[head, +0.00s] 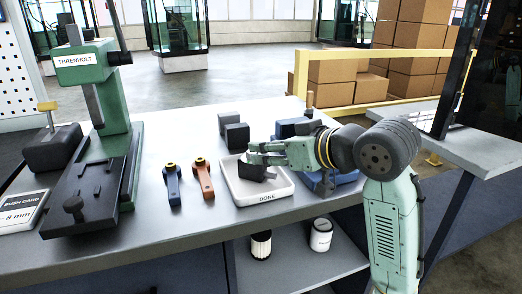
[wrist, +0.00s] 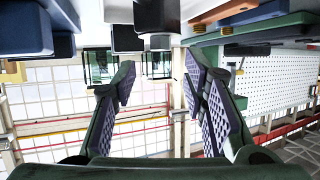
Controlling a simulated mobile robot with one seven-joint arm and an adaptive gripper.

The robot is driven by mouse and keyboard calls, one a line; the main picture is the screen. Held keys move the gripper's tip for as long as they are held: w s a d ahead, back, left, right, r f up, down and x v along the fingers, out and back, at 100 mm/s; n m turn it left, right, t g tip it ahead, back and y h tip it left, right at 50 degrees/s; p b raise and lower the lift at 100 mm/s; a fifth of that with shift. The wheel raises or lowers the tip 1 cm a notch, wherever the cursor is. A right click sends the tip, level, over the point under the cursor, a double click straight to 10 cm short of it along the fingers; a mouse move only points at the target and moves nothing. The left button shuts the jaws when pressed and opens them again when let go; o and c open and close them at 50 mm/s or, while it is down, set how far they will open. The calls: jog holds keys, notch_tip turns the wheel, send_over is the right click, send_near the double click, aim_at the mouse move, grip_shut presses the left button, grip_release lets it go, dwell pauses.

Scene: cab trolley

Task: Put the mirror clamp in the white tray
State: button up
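The white tray (head: 283,191), marked DONE, lies on the grey bench. A dark block (head: 257,173), which I take for the mirror clamp, is in the tray, partly hidden by my gripper (head: 258,153). My gripper is just above and beside this block, reaching in from the right. In the wrist view, my gripper (wrist: 160,92) has its two fingers spread with nothing held between them. Dark blocks show beyond the fingertips at the top of that view; I cannot tell which is the clamp.
Two dark grey blocks (head: 236,136) stand behind the tray. A green press (head: 100,150) stands farther left. Blue fixtures (head: 330,182) are at the right. A lower shelf holds two canisters (head: 261,245).

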jog(key=v, duration=0.8)
